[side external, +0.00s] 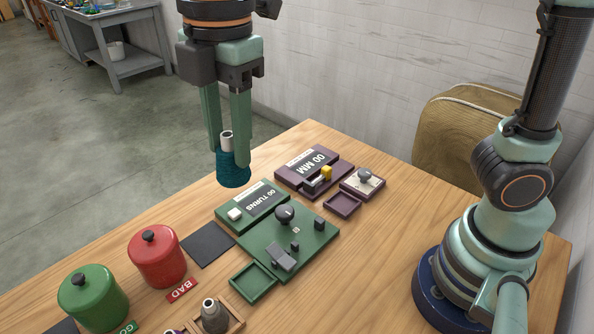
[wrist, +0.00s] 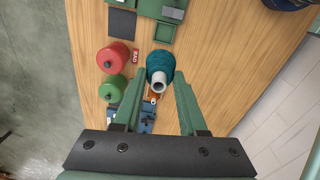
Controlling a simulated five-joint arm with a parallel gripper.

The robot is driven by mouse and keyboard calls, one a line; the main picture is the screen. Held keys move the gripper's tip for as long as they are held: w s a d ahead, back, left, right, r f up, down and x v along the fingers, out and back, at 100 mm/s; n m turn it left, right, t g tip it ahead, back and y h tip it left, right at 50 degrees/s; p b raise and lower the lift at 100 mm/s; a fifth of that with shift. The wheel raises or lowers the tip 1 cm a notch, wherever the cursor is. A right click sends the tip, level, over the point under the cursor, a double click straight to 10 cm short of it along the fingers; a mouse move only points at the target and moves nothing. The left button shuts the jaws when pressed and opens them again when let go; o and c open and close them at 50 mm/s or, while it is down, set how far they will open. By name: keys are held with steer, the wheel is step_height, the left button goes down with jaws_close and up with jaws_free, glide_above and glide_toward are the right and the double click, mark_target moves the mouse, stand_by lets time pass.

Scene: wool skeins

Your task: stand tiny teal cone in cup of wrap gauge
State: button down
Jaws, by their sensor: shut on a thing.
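The tiny teal cone (side external: 233,172), yarn on a white tube, hangs roughly upright between the fingers of my gripper (side external: 229,152), its tube end upward. My gripper is shut on it, above the table. The cone (wrist: 160,63) also shows between the fingertips in the wrist view. Two devices lie below: a green one reading "00 TURNS" (side external: 259,210) with a knobbed plate (side external: 312,247) and a square green tray (side external: 252,283), and a purple one reading "00 MM" (side external: 293,169) with a square purple tray (side external: 343,206). I cannot tell which is the wrap gauge.
A red lidded canister (side external: 158,258) and a green one (side external: 93,298) stand at the left. A red "BAD" label (side external: 181,291) lies near the red one. A dark square pad (side external: 208,243) lies beside the green device. A grey cone (side external: 214,316) sits in a wooden tray.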

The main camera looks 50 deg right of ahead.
steer(key=d+f+m, duration=0.3)
steer(key=d+f, duration=0.2)
steer(key=d, duration=0.4)
steer(key=d+f+m, duration=0.3)
steer(key=d+f, duration=0.2)
steer(key=d, duration=0.4)
steer(key=d+f+m, duration=0.3)
steer(key=d+f, duration=0.2)
steer(key=d, duration=0.4)
step_height(320, 180, down, 7)
steer(key=shift+d+r, duration=0.15)
steer(key=shift+d, duration=0.05)
steer(key=shift+f, duration=0.45)
steer(key=shift+f, duration=0.35)
steer(key=shift+f, duration=0.8)
stand_by(0.8)
jaws_free()
steer(key=shift+w+r, duration=0.1)
